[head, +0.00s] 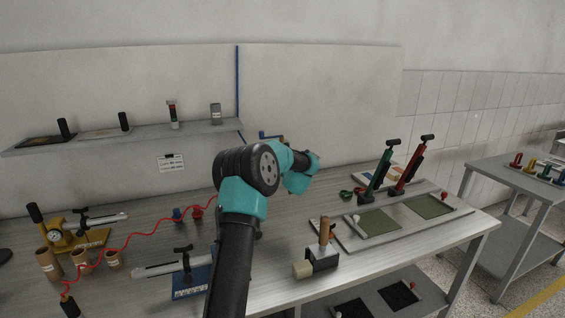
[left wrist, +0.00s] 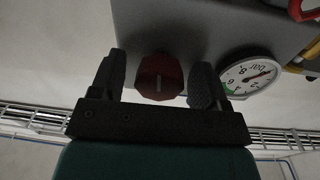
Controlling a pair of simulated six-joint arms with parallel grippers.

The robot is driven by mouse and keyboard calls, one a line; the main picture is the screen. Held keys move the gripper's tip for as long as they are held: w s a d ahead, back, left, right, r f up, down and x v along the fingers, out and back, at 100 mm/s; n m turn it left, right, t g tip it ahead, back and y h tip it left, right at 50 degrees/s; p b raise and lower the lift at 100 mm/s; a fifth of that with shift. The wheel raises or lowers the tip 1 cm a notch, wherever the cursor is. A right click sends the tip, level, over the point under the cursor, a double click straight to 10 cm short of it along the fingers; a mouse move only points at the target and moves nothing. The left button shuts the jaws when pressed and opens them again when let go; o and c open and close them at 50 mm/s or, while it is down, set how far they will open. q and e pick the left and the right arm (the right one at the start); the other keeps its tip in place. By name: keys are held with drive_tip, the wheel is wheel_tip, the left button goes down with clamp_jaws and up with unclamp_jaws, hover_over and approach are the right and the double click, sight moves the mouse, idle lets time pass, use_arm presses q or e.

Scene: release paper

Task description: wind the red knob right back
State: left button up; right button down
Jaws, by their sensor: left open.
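The dark red faceted knob (left wrist: 160,84) sits on a grey housing (left wrist: 190,30) in the left wrist view. A pale line marks its face. My left gripper (left wrist: 158,66) is open, with one black finger on each side of the knob. A gap shows on both sides, so the fingers look apart from it. A round white gauge (left wrist: 247,78) with a red needle is just right of the right finger. In the head view my teal left arm reaches over the bench, and I cannot make out its fingers or the knob there. My right gripper is in neither view.
The bench (head: 345,275) holds a yellow device (head: 75,236) at left, a blue-based lever tool (head: 190,275) and a block with a wooden handle (head: 322,256). Green (head: 378,172) and red (head: 408,168) lever tools stand at right. A shelf (head: 140,132) runs along the wall.

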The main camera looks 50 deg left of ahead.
use_arm(q)
drive_tip(key=shift+c, duration=0.3)
drive_tip(key=c, duration=0.9)
drive_tip(key=shift+o, duration=0.2)
